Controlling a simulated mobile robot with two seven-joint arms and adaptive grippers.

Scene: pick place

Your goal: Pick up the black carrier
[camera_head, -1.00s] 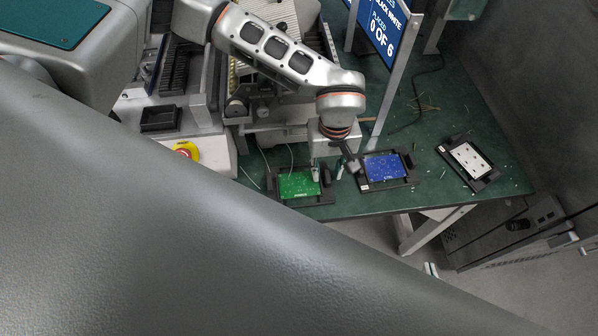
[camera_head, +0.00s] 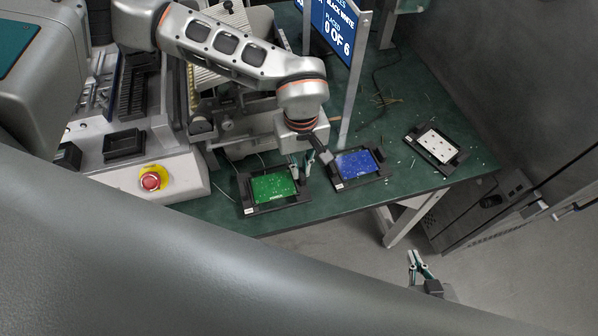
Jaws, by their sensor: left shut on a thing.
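Three black carriers lie on the green table: one with a green board (camera_head: 273,187), one with a blue board (camera_head: 357,164) and one with a white board (camera_head: 433,146). My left gripper (camera_head: 302,176) is at the right end of the green-board carrier (camera_head: 250,210), shut on its edge. Its fingers partly hide that end, and I cannot tell whether the carrier is lifted. My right gripper (camera_head: 416,262) is open and empty, over the floor in front of the table, apart from all carriers.
A machine with a red stop button (camera_head: 152,180) and a small black tray (camera_head: 124,145) stands at left. A blue sign (camera_head: 338,25) on a metal post rises behind the blue-board carrier. Thin scraps lie scattered on the table. A dark cabinet (camera_head: 480,205) stands at right.

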